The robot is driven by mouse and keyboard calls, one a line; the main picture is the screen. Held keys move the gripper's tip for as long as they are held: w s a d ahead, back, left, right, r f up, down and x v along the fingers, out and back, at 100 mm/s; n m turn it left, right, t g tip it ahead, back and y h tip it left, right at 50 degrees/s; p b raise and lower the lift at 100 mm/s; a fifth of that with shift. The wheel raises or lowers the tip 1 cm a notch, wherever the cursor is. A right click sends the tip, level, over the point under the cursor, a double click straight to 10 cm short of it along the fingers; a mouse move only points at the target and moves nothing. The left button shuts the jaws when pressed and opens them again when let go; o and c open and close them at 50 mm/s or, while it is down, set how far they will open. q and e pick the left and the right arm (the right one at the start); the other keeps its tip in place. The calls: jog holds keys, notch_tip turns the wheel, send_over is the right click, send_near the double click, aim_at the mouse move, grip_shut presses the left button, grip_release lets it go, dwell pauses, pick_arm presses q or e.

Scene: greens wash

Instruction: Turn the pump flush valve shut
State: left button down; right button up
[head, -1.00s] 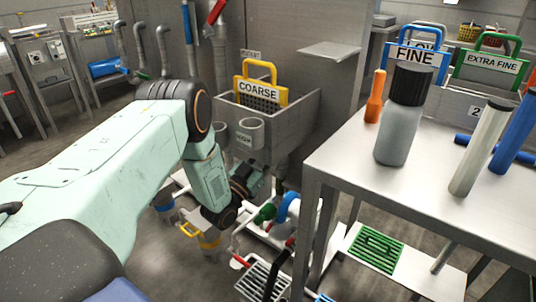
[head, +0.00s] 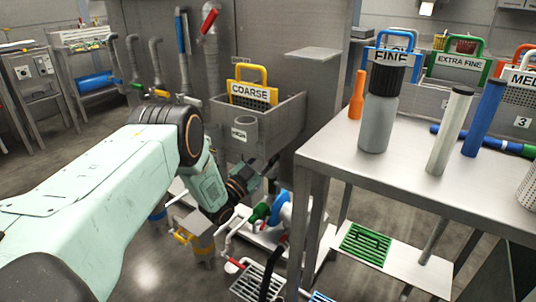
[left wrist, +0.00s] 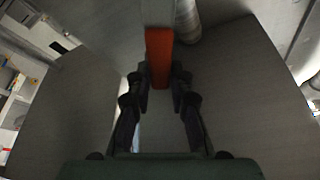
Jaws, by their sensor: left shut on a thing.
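My left gripper (left wrist: 159,95) is shut on a red bar (left wrist: 158,52) that looks like a lever handle. The bar runs up out of the fingers toward a grey part at the top of the left wrist view. In the head view my left gripper (head: 268,168) is small and dark beside the grey sink, and the bar in it cannot be made out. A blue pump-like body (head: 284,207) with a green fitting (head: 260,212) and white pipes sits low below it. I cannot tell from the head view which valve the held bar belongs to. My right gripper is not in view.
A steel table (head: 330,150) stands at the right with an orange bottle (head: 356,95), a grey bottle (head: 376,122) and tubes. The sink holds a yellow COARSE basket (head: 250,93). A floor grate (head: 257,282) and a red pipe handle (head: 234,263) lie low in front.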

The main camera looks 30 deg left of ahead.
pick_arm(q)
jog(key=d+f+m+g+h+p, duration=0.2)
jog(key=d+f+m+g+p, duration=0.2)
jog(key=f+m, duration=0.4)
jog(key=shift+s+d+m+g+h, duration=0.2)
jog(key=shift+d+m+g+h, duration=0.4)
jog(key=shift+m, duration=3)
jog(key=shift+a+f, duration=0.1)
jog(key=c, duration=1.2)
grip_release()
jog(key=v, duration=1.2)
jog(key=shift+r, duration=0.3)
jog(key=shift+s, duration=0.1)
